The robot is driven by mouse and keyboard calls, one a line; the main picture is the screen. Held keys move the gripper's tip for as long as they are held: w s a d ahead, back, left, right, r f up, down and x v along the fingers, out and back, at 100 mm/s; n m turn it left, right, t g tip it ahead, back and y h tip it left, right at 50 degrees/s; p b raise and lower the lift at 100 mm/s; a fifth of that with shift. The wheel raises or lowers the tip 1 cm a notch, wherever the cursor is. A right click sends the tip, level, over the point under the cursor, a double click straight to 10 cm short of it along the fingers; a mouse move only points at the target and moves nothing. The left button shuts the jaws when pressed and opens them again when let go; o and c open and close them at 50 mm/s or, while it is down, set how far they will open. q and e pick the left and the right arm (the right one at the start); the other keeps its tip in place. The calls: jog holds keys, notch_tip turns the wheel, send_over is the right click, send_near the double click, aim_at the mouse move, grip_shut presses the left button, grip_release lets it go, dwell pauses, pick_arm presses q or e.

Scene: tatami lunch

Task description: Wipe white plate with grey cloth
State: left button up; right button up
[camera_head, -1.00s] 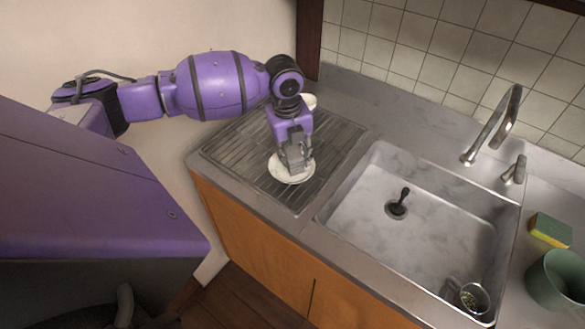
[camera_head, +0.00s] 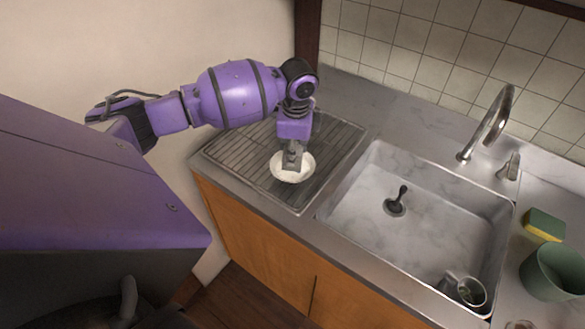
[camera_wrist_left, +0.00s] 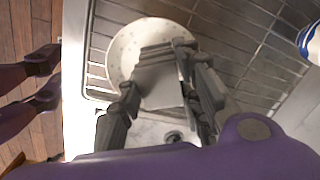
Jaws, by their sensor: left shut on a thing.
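The white plate (camera_head: 304,174) lies on the ribbed drainboard, left of the sink. It also shows in the left wrist view (camera_wrist_left: 122,48), with faint marks on its face. My left gripper (camera_head: 292,160) points down over the plate and is shut on the grey cloth. In the left wrist view the cloth (camera_wrist_left: 160,88) is a light grey patch between the fingers (camera_wrist_left: 165,62), over part of the plate. The fingers and cloth hide part of the plate. I cannot tell whether the cloth touches it.
The sink (camera_head: 420,225) has a black plug (camera_head: 397,202) and a glass (camera_head: 471,291) inside. A blue-and-white vessel (camera_wrist_left: 313,42) stands near the plate.

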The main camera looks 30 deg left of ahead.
pick_arm(q)
jog(key=shift+n, duration=0.3)
pick_arm(e)
jog(key=shift+s+f, duration=0.15)
jog(key=shift+s, duration=0.3)
pick_arm(q)
jog(key=m, duration=0.2)
jog(key=shift+s+m, duration=0.1)
jog(key=shift+m, duration=0.3)
jog(key=m, duration=0.3)
jog(key=shift+s+h, duration=0.15)
jog(key=shift+h, duration=0.15)
jog(key=m, duration=0.5)
jog(key=shift+s+f+t+b, duration=0.15)
jog(key=shift+t+b, duration=0.15)
jog(key=shift+b, duration=0.1)
jog(key=m, duration=0.2)
jog(key=shift+s+d+m+h, duration=0.1)
jog(key=shift+s+m+h, duration=0.05)
jog(key=shift+m+h, duration=0.25)
pick_arm(e)
jog(key=shift+s+f+g, duration=0.3)
jog(key=shift+s+f, duration=0.35)
jog(key=shift+f, duration=0.35)
